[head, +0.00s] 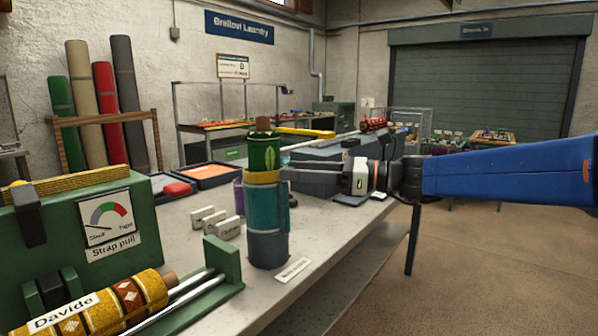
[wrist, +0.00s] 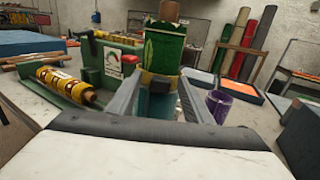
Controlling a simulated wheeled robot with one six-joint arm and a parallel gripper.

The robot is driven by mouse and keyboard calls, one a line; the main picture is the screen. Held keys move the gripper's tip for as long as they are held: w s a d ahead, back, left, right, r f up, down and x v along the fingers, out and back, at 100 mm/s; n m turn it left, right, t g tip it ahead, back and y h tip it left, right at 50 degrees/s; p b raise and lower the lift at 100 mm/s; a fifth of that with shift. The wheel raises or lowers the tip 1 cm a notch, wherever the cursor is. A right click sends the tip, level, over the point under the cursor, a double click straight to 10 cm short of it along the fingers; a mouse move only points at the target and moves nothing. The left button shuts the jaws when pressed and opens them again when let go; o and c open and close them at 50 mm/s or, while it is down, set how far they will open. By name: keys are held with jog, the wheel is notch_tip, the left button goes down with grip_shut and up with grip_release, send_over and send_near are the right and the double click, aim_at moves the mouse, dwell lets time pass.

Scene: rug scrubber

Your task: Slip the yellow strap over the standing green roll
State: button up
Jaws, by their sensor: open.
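The green roll (head: 265,153) stands upright with a brown core end on top, its lower part inside a teal cup-like holder (head: 268,208). The yellow strap (head: 262,177) sits as a band around the roll at the holder's top; whether it touches the rim is unclear. The wrist view shows the green roll (wrist: 163,48), the yellow strap (wrist: 149,80) with a dark buckle, and the teal holder (wrist: 158,108). My gripper (head: 286,180) is open at strap height, right of the roll. In the wrist view its fingers (wrist: 161,84) lie either side of the strap and holder.
A green strap-pull machine (head: 60,230) with a patterned roll (head: 95,308) stands at the left front. Small white blocks (head: 210,218) and a purple cup (wrist: 218,104) are near the holder. Rolled rugs (head: 104,100) lean behind.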

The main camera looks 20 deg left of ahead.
jog(key=d, duration=1.6)
jog(key=s+d+f+n+t+h, duration=0.1)
jog(key=s+d+f+n+h, duration=0.4)
jog(key=f, duration=0.3)
jog(key=s+d+f+n+t+h, duration=0.1)
jog(key=s+d+f+n+h, duration=0.15)
jog(key=s+d+f, duration=0.45)
jog(key=s+d+f+n+t+h, duration=0.1)
jog(key=s+d+f+n+h, duration=0.4)
jog(key=d+f, duration=0.3)
jog(key=s+d+f+n+t+h, duration=0.2)
jog(key=s+d+f+n+h, duration=0.3)
jog(key=d, duration=0.5)
jog(key=shift+s+d+f, duration=0.15)
jog(key=shift+s+f, duration=0.55)
jog(key=shift+f, duration=0.65)
jog(key=shift+h, duration=0.25)
